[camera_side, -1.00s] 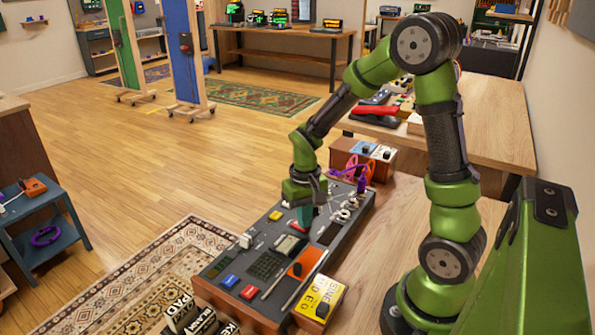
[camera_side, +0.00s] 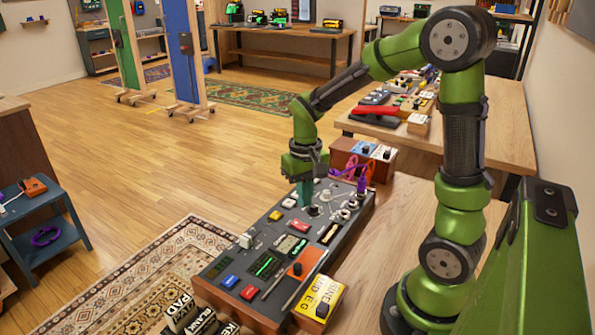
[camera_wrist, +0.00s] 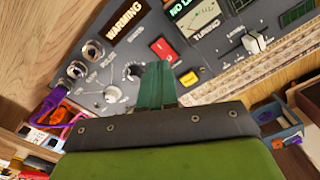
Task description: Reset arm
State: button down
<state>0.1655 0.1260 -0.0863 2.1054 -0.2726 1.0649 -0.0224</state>
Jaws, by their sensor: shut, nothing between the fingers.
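My green arm reaches over the grey control panel (camera_side: 228,262) from the right. My gripper (camera_side: 304,207) points down just above the panel's far half, its teal fingers together and empty. In the wrist view the shut fingers (camera_wrist: 157,82) hang over the panel face, between a round dial (camera_wrist: 133,71) and a yellow button (camera_wrist: 189,78). A red rocker switch (camera_wrist: 164,49) and a lit WARNING sign (camera_wrist: 126,20) are just beyond. I cannot tell whether the fingertips touch the panel. The small green display (camera_side: 264,266) on the panel is lit.
A yellow box (camera_side: 320,297) stands at the panel's near right corner, and an orange-brown box (camera_side: 362,158) with purple cables at its far end. Lettered blocks (camera_side: 190,318) lie in front. A long bench (camera_side: 490,125) holds more devices. The floor at left is open.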

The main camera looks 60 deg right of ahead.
jog(key=shift+r, duration=0.3)
jog(key=shift+s+a+f, duration=0.15)
jog(key=shift+a, duration=0.1)
jog(key=s+a+r+n+t+y, duration=0.2)
jog(key=s+a+r+t, duration=0.5)
jog(key=a+r, duration=0.3)
jog(key=shift+s+a+r, duration=0.4)
jog(key=shift+s+r, duration=0.05)
jog(key=shift+r, duration=0.55)
